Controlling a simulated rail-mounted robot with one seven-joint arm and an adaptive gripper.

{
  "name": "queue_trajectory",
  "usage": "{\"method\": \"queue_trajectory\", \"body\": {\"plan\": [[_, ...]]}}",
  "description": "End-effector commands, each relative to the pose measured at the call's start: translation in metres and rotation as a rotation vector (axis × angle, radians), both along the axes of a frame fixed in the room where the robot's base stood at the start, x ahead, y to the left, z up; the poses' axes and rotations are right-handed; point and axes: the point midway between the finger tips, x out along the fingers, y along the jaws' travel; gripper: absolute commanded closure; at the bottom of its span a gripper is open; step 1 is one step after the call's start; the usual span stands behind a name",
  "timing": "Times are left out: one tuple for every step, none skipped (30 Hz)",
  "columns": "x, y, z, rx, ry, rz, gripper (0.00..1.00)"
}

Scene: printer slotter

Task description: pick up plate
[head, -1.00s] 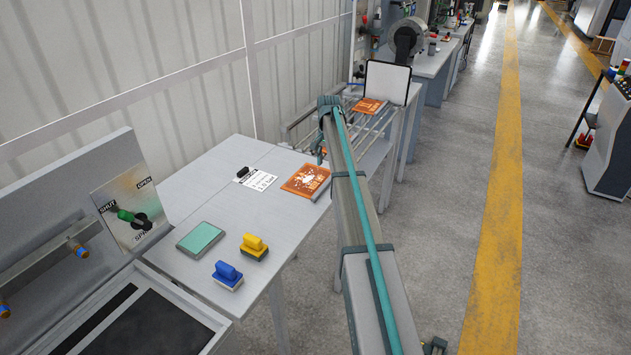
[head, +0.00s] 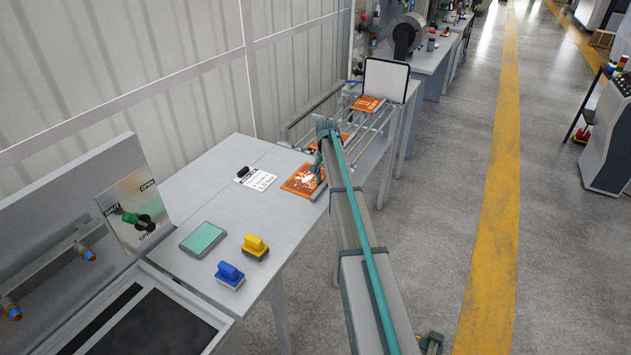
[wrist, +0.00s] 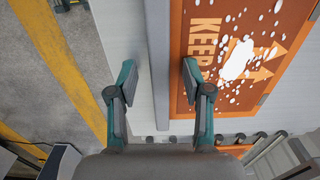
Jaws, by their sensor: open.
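An orange plate (head: 300,181) with white splotches lies flat on the grey table (head: 205,195), near its far right edge. In the wrist view the plate (wrist: 240,110) fills the upper right and shows the word KEEP. My gripper (wrist: 156,74) is open and empty. Its right finger is over the plate's left margin and its left finger is to the left, outside the plate. The plate's left edge runs between the fingers. In the head view my gripper (head: 318,174) hangs down at the plate's right side, and my arm hides the area behind it.
A white printed card (head: 257,179), a green pad (head: 202,239), a yellow stamp (head: 255,247) and a blue stamp (head: 230,275) lie on the table. A rail rack behind holds another orange plate (head: 367,104).

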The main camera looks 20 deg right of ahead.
Motion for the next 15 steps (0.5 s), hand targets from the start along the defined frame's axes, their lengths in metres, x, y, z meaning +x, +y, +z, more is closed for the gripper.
{"method": "queue_trajectory", "body": {"plan": [[0.0,0.0,-0.0002,0.0,0.0,0.0,0.5],[0.0,0.0,-0.0002,0.0,0.0,0.0,0.52],[0.0,0.0,-0.0001,0.0,0.0,0.0,0.58],[0.0,0.0,-0.0001,0.0,0.0,0.0,0.63],[-0.0001,-0.0001,-0.0001,0.0,0.0,0.0,0.68],[-0.0001,-0.0001,-0.0001,0.0,0.0,0.0,0.75],[-0.0001,0.0,-0.0001,0.0,0.0,0.0,0.8],[-0.0001,0.0,-0.0001,0.0,0.0,0.0,0.85],[-0.0001,0.0,0.0,0.0,0.0,0.0,0.92],[-0.0001,0.0,0.0,0.0,0.0,0.0,0.97],[-0.0001,0.0001,0.0,0.0,0.0,0.0,1.0],[0.0,0.0,0.0001,0.0,0.0,0.0,1.0],[0.0,0.0,0.0001,0.0,0.0,0.0,1.0],[0.0,0.0,0.0001,0.0,0.0,0.0,1.0],[0.0001,0.0001,0.0005,0.0,0.0,0.0,1.0]]}}
